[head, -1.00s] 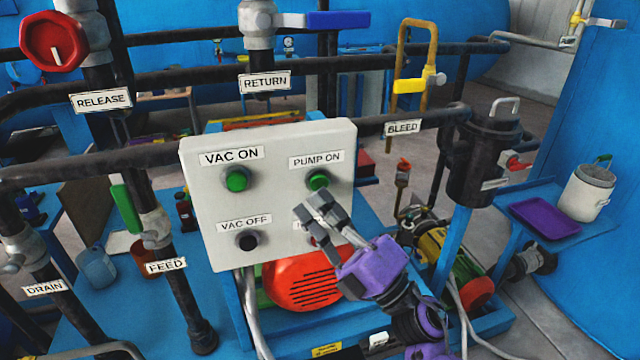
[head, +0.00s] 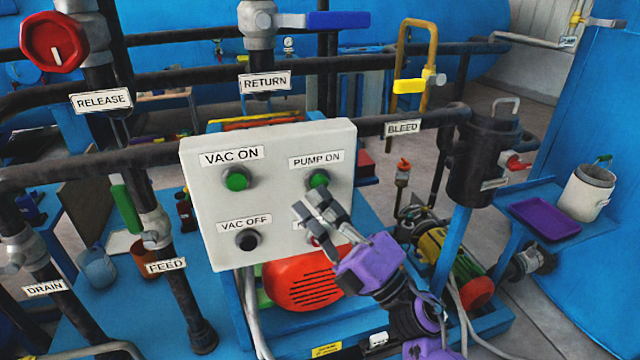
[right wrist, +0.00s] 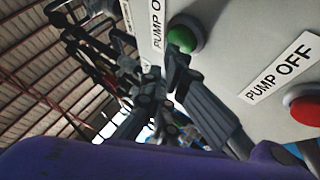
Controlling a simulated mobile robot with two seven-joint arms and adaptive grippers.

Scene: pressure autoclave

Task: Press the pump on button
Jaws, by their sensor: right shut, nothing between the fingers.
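The green pump on button (head: 318,179) sits under the PUMP ON label at the upper right of a pale grey control panel (head: 205,215). It also shows in the right wrist view (right wrist: 186,36). My right gripper (head: 308,202) is shut and empty in front of the panel, with its fingertips just below this button. In the right wrist view the fingers (right wrist: 175,72) reach close to the button's lower edge; I cannot tell whether they touch it. The red pump off button (head: 314,240) is partly hidden behind my fingers in the head view. My left gripper is out of view.
The panel also carries a green vac on button (head: 237,179) and a black vac off button (head: 247,240). Dark pipes run behind and left of it. A red pump housing (head: 300,285) is below it. A yellow bleed handle (head: 410,86) stands at upper right.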

